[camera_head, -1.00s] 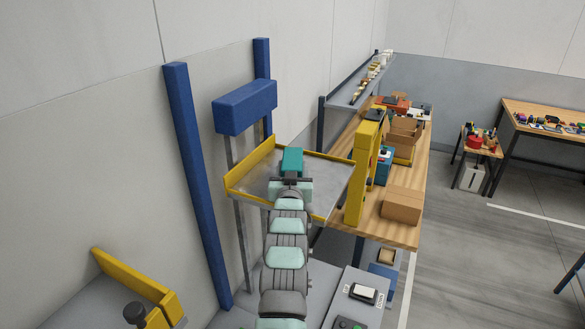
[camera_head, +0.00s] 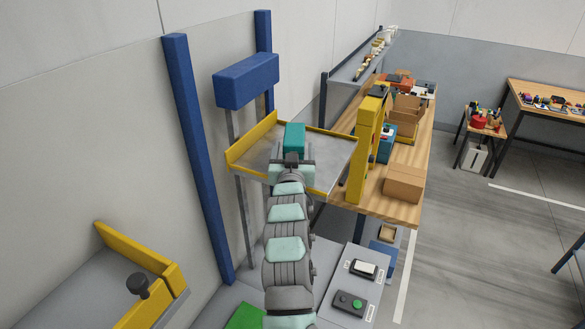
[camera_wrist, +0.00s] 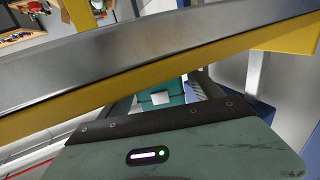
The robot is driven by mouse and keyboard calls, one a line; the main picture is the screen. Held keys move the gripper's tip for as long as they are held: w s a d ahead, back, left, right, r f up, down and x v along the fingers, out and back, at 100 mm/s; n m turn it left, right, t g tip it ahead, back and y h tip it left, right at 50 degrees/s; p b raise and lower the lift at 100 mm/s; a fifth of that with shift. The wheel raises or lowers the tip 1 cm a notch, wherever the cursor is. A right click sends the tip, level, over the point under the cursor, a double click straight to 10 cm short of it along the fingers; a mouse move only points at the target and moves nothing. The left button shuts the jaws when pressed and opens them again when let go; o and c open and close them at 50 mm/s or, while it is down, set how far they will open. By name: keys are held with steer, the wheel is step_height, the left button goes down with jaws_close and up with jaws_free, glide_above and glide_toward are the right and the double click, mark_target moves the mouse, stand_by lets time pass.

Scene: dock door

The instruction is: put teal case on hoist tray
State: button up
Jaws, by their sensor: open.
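The teal case (camera_head: 294,138) is at the hoist tray (camera_head: 258,162), a grey metal platform with yellow lips, in the head view. The case's underside is hidden by my gripper. My gripper (camera_head: 292,160) is open, over the tray and close against the near side of the case; I cannot tell whether they touch. In the wrist view, the dark, scuffed housing fills the bottom and a grey metal edge with a yellow lip (camera_wrist: 110,104) crosses the top. A teal part with a white patch (camera_wrist: 160,97) shows beyond the housing; I cannot tell what it is.
A yellow post (camera_head: 364,155) and a wooden bench (camera_head: 398,208) with cartons are close on the right. A button box (camera_head: 350,303) stands below.

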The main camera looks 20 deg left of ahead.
steer(key=shift+b+v, duration=0.95)
steer(key=shift+v, duration=3.15)
steer(key=shift+c, duration=0.2)
